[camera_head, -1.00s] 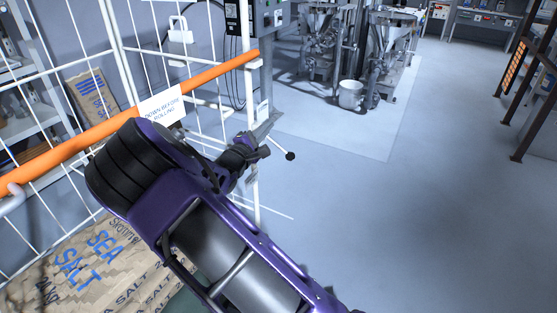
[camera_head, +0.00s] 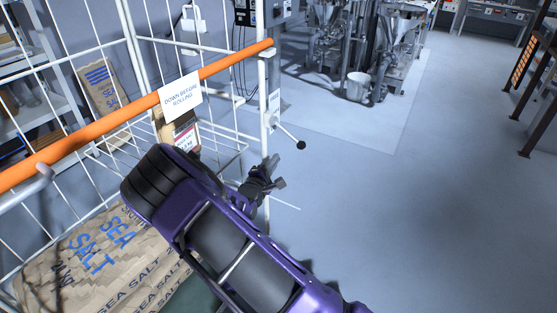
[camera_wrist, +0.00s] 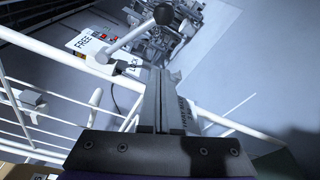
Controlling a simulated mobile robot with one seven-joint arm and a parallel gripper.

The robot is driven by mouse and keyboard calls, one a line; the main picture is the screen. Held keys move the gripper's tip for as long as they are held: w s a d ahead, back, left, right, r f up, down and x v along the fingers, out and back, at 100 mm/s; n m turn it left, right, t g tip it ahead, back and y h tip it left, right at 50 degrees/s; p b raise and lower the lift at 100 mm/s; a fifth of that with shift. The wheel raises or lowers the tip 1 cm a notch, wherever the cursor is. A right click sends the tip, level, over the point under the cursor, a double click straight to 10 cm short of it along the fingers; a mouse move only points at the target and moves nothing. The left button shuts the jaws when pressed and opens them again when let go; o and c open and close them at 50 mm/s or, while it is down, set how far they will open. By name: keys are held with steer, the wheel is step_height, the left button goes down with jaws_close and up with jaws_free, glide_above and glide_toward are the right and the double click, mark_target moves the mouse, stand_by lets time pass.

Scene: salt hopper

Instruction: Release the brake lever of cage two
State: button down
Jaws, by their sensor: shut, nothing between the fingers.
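The brake lever (camera_head: 289,134) is a thin metal rod with a black ball knob, on the white corner post of the wire cage (camera_head: 130,38). It sticks out to the lower right. In the wrist view the lever (camera_wrist: 130,36) crosses a plate (camera_wrist: 88,44) marked FREE and LOCK, its knob pointing up and right. My gripper (camera_head: 277,172) is shut and empty, below the lever and apart from it. In the wrist view its fingers (camera_wrist: 168,78) point toward the LOCK label. No cage number is readable.
An orange bar (camera_head: 110,118) with a "DOWN BEFORE ROLLING" sign (camera_head: 181,97) crosses the cage front. Sea salt sacks (camera_head: 100,255) lie in the cage. Hopper machines and a white bucket (camera_head: 357,86) stand behind. The floor (camera_head: 410,210) to the right is clear.

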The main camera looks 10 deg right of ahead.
mark_target(289, 134)
steer(key=r+b+x, duration=0.1)
steer(key=x, duration=0.7)
steer(key=shift+s+d+r, duration=0.15)
steer(key=shift+s+d, duration=0.45)
steer(key=shift+s, duration=0.1)
steer(key=shift+s+d+r, duration=0.15)
steer(key=shift+s+d, duration=0.5)
steer(key=shift+s, duration=0.05)
steer(key=shift+r+p, duration=0.2)
steer(key=shift+p, duration=0.2)
steer(key=shift+s+d+n, duration=0.1)
steer(key=shift+n, duration=0.2)
